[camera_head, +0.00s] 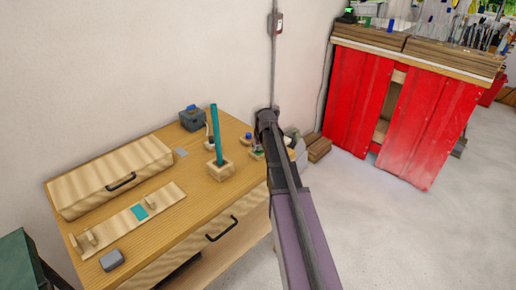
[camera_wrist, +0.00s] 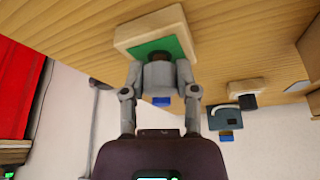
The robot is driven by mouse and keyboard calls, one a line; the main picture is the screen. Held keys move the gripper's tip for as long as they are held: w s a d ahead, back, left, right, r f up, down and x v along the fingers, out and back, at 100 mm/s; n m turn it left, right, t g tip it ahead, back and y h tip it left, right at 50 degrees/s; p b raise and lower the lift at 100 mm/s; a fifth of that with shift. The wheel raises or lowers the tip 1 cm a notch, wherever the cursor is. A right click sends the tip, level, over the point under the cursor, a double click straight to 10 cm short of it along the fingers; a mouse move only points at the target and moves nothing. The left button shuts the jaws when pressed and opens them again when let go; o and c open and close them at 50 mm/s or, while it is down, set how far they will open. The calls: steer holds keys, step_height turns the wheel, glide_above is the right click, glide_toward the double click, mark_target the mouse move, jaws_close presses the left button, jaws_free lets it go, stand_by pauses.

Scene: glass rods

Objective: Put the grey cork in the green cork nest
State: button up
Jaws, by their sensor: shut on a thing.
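My gripper (camera_wrist: 158,82) is shut on the grey cork (camera_wrist: 158,74), which shows between its two grey fingers in the wrist view. The green cork nest (camera_wrist: 138,47), a pale wooden block with a green face, lies just beyond the fingertips. A dark round spot shows on the green face right at the cork's end. I cannot tell whether the cork touches the nest or sits in it. In the head view, my arm hides most of the gripper and the cork, and part of the green nest (camera_head: 257,154) shows left of the arm.
The wrist view is upside down. On the wooden table (camera_head: 190,208) are a teal rod (camera_head: 215,135) upright in a block, a long wooden box (camera_head: 113,178), a dark blue box (camera_head: 192,118) and a grey block (camera_head: 111,260). Red cabinets (camera_head: 358,95) stand at right.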

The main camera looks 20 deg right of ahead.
steer(key=shift+f, duration=0.25)
steer(key=o, duration=0.5)
steer(key=shift+r, duration=0.2)
steer(key=p+v, duration=0.9)
steer(key=v, duration=0.1)
steer(key=shift+s+r+p, duration=0.15)
steer(key=shift+r+p, duration=0.15)
steer(key=shift+p, duration=0.1)
stand_by(0.6)
stand_by(0.8)
steer(key=s+a+g, duration=0.1)
steer(key=s+a, duration=0.6)
steer(key=s+a+f+g, duration=0.1)
steer(key=s+a+g, duration=0.1)
steer(key=s+a, duration=0.5)
steer(key=s+a+g, duration=0.1)
steer(key=s+a, duration=0.6)
steer(key=a, duration=0.2)
steer(key=shift+s+a+f+g, duration=0.15)
steer(key=shift+s+f+g, duration=0.1)
steer(key=shift+s+g, duration=0.05)
